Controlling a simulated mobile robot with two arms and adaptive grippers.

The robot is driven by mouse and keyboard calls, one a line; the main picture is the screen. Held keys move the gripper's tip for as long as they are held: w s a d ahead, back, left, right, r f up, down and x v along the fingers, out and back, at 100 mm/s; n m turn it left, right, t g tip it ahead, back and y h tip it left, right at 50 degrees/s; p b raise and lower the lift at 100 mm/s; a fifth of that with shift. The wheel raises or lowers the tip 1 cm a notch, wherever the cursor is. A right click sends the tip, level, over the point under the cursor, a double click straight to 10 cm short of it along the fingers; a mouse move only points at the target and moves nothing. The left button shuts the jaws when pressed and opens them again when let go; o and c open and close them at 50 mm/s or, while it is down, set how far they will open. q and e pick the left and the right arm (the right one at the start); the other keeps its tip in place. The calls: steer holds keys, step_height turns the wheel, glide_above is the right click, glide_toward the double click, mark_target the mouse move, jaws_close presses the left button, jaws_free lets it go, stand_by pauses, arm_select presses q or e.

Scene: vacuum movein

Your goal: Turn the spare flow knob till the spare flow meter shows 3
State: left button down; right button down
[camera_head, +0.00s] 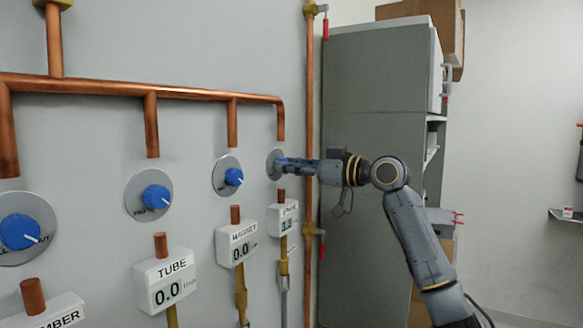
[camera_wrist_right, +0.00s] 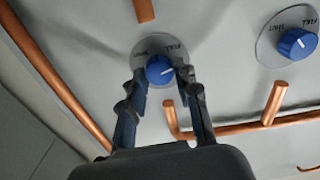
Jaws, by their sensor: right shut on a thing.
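The spare flow knob (camera_wrist_right: 158,69) is blue with a white pointer line, on a round grey dial plate marked FULL; its other marking is too small to read surely. In the head view it is mostly hidden behind my right gripper (camera_head: 284,163). In the wrist view the fingers of my right gripper (camera_wrist_right: 161,74) are on either side of the knob and closed on it. The spare flow meter (camera_head: 285,219) is a white box below the knob with a small green display; its digits are too small to read surely. My left gripper is not in view.
To the left are the magnet knob (camera_head: 234,177) over the magnet meter (camera_head: 237,243) reading 0.0, and the tube knob (camera_head: 157,198) over the tube meter (camera_head: 167,280) reading 0.0. A vertical copper pipe (camera_head: 310,120) and a grey cabinet (camera_head: 370,110) stand close to the right.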

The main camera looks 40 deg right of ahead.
steer(key=shift+f, duration=0.15)
steer(key=c, duration=1)
jaws_free()
steer(key=v, duration=1.2)
